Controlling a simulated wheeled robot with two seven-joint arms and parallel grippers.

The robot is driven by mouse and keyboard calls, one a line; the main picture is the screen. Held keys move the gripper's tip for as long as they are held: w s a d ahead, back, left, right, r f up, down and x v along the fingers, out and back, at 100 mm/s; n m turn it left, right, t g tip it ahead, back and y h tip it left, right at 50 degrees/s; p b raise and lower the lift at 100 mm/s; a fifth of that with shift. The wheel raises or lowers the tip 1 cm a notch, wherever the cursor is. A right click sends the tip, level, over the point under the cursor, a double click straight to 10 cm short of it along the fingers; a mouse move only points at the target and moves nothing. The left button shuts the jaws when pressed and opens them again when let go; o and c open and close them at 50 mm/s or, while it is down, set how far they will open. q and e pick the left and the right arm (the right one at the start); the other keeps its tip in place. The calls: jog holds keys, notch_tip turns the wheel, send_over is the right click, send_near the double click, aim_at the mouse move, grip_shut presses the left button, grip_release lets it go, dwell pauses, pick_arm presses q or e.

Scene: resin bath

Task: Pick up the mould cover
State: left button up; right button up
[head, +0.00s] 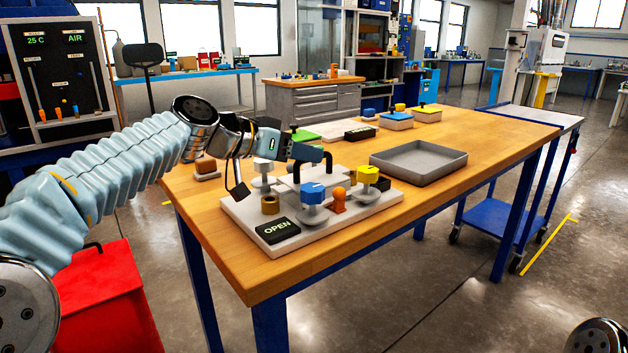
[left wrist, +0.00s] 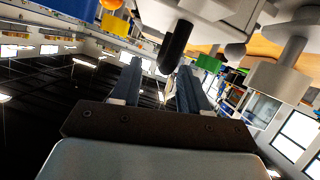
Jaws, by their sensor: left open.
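The mould cover (head: 314,181) appears to be the pale grey block in the middle of the white fixture plate on the workbench, partly hidden by my gripper and the knobs. It has a black handle, seen in the left wrist view (left wrist: 176,46). My left gripper (head: 318,155) is open at the handle, just above the cover. In the left wrist view its two fingers (left wrist: 160,75) stand apart, with the handle's dark bar showing between their tips. I cannot tell whether they touch it. My right gripper is not in view.
Around the cover stand blue (head: 313,192), yellow (head: 368,175) and white (head: 263,165) clamp knobs, an orange knob (head: 338,198) and a brass cylinder (head: 270,204). A sign (head: 278,230) reads OPEN. A grey tray (head: 418,162) lies to the right.

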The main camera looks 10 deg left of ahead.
aim_at(314, 175)
pick_arm(q)
jog(key=x, duration=0.4)
jog(key=shift+w+a+f+p, duration=0.1)
jog(key=shift+w+f+p, duration=0.05)
jog(key=shift+p, duration=0.15)
grip_shut()
dwell(1.1)
